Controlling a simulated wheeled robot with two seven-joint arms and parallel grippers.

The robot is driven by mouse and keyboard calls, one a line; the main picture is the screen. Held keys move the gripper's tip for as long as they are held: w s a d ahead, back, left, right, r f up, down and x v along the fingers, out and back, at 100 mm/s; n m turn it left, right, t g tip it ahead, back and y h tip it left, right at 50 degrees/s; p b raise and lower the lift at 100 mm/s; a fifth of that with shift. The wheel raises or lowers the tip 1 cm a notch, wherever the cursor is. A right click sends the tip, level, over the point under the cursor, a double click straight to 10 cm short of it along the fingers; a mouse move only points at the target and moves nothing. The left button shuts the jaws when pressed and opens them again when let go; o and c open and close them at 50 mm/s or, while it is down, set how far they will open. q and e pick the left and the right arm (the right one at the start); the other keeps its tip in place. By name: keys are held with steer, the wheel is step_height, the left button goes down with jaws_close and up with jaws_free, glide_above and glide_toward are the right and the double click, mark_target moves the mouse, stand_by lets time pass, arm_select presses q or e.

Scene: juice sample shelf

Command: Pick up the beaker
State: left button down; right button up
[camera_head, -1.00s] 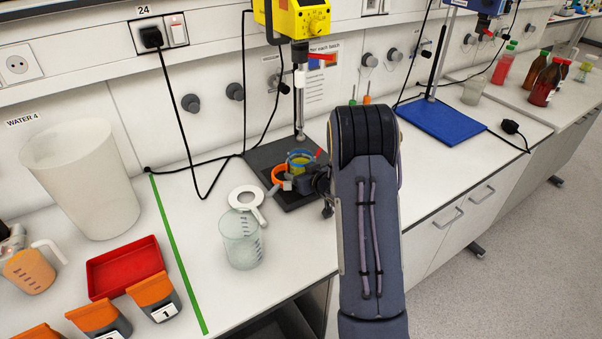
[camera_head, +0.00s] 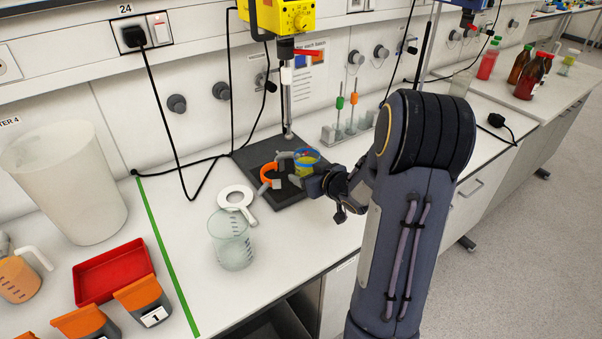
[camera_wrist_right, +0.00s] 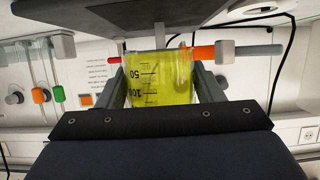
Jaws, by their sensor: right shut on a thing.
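My left gripper is not in view.
An orange clamp (camera_head: 270,175) is just left of the beaker. A white ring (camera_head: 236,196), a larger clear beaker (camera_head: 231,245) and a red tray (camera_head: 112,272) stand further left. A tube rack (camera_head: 345,132) is behind my right arm.

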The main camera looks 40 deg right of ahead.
steer(key=shift+r+v, duration=0.1)
steer(key=shift+v, duration=1.35)
steer(key=shift+r+v, duration=0.15)
steer(key=shift+v, duration=1.3)
steer(key=o, duration=0.6)
steer(key=c, duration=0.9)
steer(key=w+a+n+g+y+p, duration=0.1)
steer(key=w+a+n+y+p, duration=0.2)
steer(key=a, duration=0.2)
steer(key=w+a+n+g+y+p, duration=0.1)
steer(key=w+a+n+y+p, duration=0.2)
steer(key=a, duration=0.1)
steer(key=w+a+n+y+p, duration=0.3)
steer(key=w+a+y+p, duration=0.1)
steer(key=a, duration=0.1)
steer(key=shift+w+a+r+g, duration=0.1)
steer(key=shift+a+r+g, duration=0.2)
steer(key=shift+g, duration=0.1)
steer(key=shift+c, duration=0.2)
